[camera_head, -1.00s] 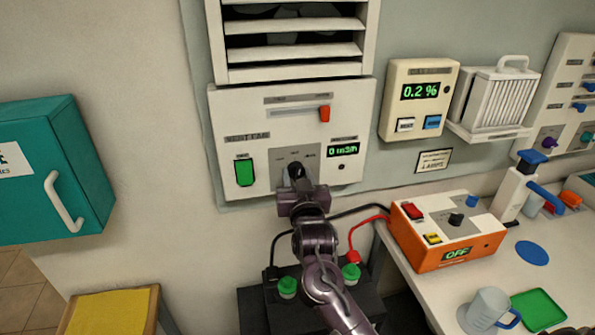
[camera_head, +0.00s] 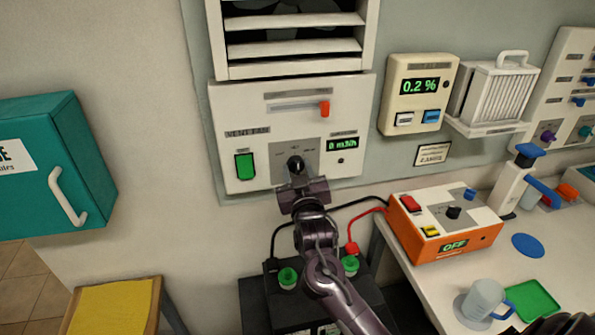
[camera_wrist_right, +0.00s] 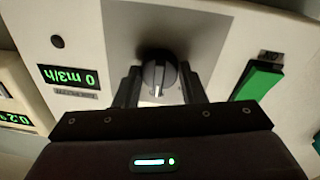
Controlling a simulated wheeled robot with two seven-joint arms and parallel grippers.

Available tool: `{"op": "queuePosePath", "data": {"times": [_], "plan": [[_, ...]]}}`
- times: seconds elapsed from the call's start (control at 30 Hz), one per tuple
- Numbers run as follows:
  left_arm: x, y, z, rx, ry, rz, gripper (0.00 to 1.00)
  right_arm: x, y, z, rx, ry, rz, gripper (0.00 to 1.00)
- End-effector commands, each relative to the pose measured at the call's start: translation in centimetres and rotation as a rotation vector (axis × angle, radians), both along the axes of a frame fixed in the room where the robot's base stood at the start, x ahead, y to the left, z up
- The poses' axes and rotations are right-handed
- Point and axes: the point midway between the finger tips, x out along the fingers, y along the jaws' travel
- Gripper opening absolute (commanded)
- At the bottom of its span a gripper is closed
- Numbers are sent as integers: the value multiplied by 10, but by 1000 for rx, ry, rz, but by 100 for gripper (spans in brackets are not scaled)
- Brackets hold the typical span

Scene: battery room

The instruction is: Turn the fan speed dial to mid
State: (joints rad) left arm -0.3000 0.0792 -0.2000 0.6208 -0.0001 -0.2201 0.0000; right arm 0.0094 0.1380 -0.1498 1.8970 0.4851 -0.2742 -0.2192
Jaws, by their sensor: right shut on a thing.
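The fan speed dial (camera_head: 295,163) is a dark round knob on a grey plate (camera_head: 311,157) of the white ventilation panel (camera_head: 290,128). My right gripper (camera_head: 298,178) is at the dial, coming from below. In the right wrist view, its two fingers (camera_wrist_right: 160,88) stand on either side of the dial (camera_wrist_right: 158,75) and are shut on it. A pale pointer line shows on the dial's lower side in that upside-down view. The panel's green display (camera_head: 342,144) reads 0 m3/h. The scale labels are too small to read.
A green switch (camera_head: 244,166) is left of the dial, and an orange-tipped slider (camera_head: 324,108) is above it. Below stand a dark battery (camera_head: 265,300) with cables and an orange box (camera_head: 450,240) reading OFF. A teal cabinet (camera_head: 85,165) is at left.

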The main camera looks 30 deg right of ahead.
Motion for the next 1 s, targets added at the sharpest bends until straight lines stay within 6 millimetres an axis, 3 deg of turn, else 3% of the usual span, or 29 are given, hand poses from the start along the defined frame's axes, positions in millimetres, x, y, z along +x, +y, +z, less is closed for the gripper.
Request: {"op": "queuePosePath", "data": {"times": [0.03,0.17,0.5,1.0], "plan": [[0,0,0,0,0,0,36,0,0,0,0,-1,-1,41],[0,0,0,1,0,0,36,0,0,0,1,-1,0,58],[0,1,-2,1,0,0,36,-3,1,-1,1,-1,0,58],[0,1,-29,1,0,0,36,-70,23,-7,2,-1,1,58]]}}
